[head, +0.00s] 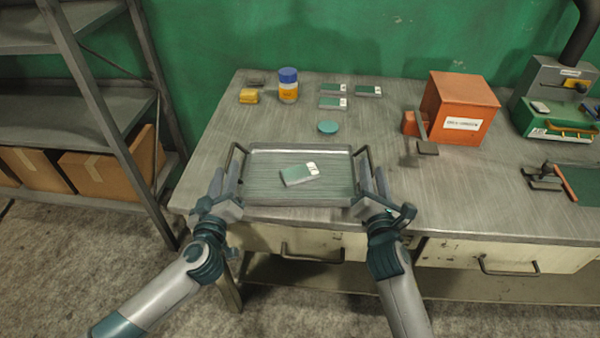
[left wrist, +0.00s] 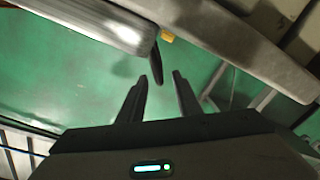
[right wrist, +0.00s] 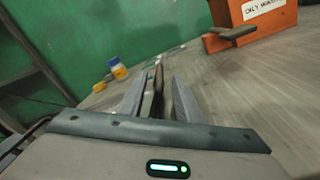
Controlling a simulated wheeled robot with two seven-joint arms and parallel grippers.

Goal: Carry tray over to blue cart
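The metal tray (head: 258,198) lies on the workbench near its front edge, with one green-and-white box (head: 299,174) in it. It has a dark upright handle at each end. My left gripper (head: 226,178) is at the left handle, its fingers apart. In the left wrist view the left handle (left wrist: 156,62) shows just beyond and between the fingertips. My right gripper (head: 372,178) is at the right handle, its fingers apart. In the right wrist view the right handle (right wrist: 157,80) shows between the fingers. Contact cannot be made out on either side. No blue cart is in view.
On the bench (head: 225,127) are a blue-lidded jar (head: 288,86), a yellow block (head: 249,96), a teal disc (head: 328,127), several small green-and-white boxes, an orange box (head: 459,108) and a green machine (head: 552,103). A shelf rack (head: 75,108) with cartons stands left. Floor shows at front left.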

